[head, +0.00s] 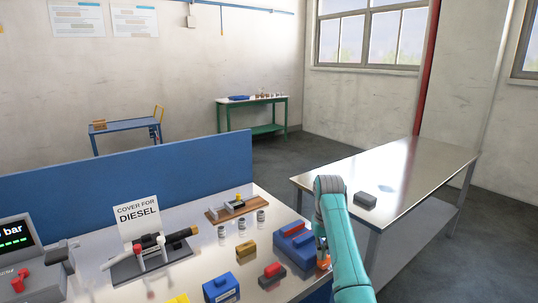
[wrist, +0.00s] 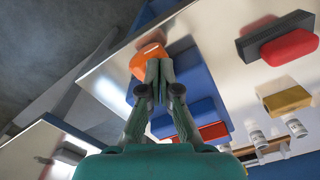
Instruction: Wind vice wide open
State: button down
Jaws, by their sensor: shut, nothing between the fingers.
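A blue block-like device (head: 293,241), which looks like the vice, sits at the right end of the metal bench. Its far-left end carries a red-orange strip, and an orange part (head: 324,263) shows at its near-right end. In the wrist view the blue body (wrist: 190,100) runs away from the orange part (wrist: 148,60). My gripper (wrist: 158,68) is shut and empty, its tips at or just over the orange part's edge; I cannot tell whether they touch. In the head view my arm hides most of my gripper and some of the device's right side.
A wooden board with metal blocks (head: 232,207), small silver cylinders (head: 242,229), a red-topped dark block (head: 271,276) and a blue box (head: 221,288) share the bench. A blue panel (head: 120,190) stands behind. A metal table (head: 410,175) on the right holds a dark block (head: 365,200).

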jog(key=shift+w+d, duration=0.1)
jog(key=shift+w+d+r, duration=0.1)
jog(key=shift+w+d, duration=0.6)
jog(key=shift+d, duration=0.3)
jog(key=shift+f, duration=0.3)
jog(key=shift+s+a+f, duration=0.2)
jog(key=shift+s+a, duration=0.15)
dwell(0.7)
jog(key=shift+s+a, duration=0.35)
jog(key=shift+a, duration=0.1)
dwell(0.7)
jog(key=shift+s+a+r, duration=0.1)
jog(key=shift+a+r, duration=0.15)
jog(key=shift+a, duration=0.05)
dwell(0.6)
jog(key=shift+r, duration=0.25)
jog(key=shift+d, duration=0.1)
dwell(0.4)
